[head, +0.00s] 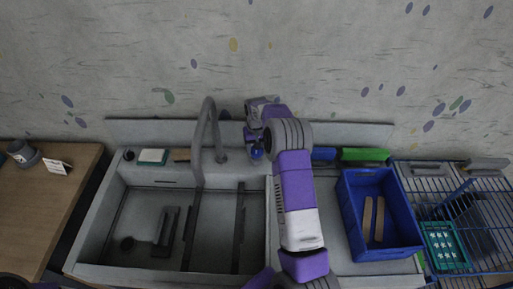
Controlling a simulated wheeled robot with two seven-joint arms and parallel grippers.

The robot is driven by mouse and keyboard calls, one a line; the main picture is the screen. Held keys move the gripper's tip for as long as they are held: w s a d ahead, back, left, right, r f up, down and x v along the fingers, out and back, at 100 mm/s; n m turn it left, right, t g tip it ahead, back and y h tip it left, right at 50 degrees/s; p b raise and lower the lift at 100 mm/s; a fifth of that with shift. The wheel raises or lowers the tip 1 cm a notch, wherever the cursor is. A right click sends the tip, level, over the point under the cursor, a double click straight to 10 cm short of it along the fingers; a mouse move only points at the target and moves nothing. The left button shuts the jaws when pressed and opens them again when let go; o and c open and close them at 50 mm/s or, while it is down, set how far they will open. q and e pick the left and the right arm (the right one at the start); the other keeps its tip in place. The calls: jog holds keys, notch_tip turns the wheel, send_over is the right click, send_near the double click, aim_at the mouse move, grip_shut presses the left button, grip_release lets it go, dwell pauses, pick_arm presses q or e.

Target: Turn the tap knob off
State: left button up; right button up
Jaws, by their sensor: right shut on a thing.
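The grey tap (208,125) stands at the back of the sink (150,208), its spout curving forward over the basin. My right arm reaches up the middle of the picture to the back ledge. My right gripper (254,150) is beside the tap, to its right, and is shut on the tap knob. The knob is mostly hidden behind the gripper and wrist, so its turn angle cannot be told. No water can be made out under the spout. My left gripper is not in view.
A blue crate (353,216) with wooden pieces stands right of the sink, beside a wire rack (405,181). A white-and-teal block (153,156) and a green item (365,154) lie on the back ledge. A wooden counter (35,215) is at left.

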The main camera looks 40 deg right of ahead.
jog(key=o, duration=1)
jog(key=shift+o, duration=0.2)
notch_tip(320, 180, up, 8)
jog(key=shift+f, duration=0.15)
jog(key=shift+f, duration=0.1)
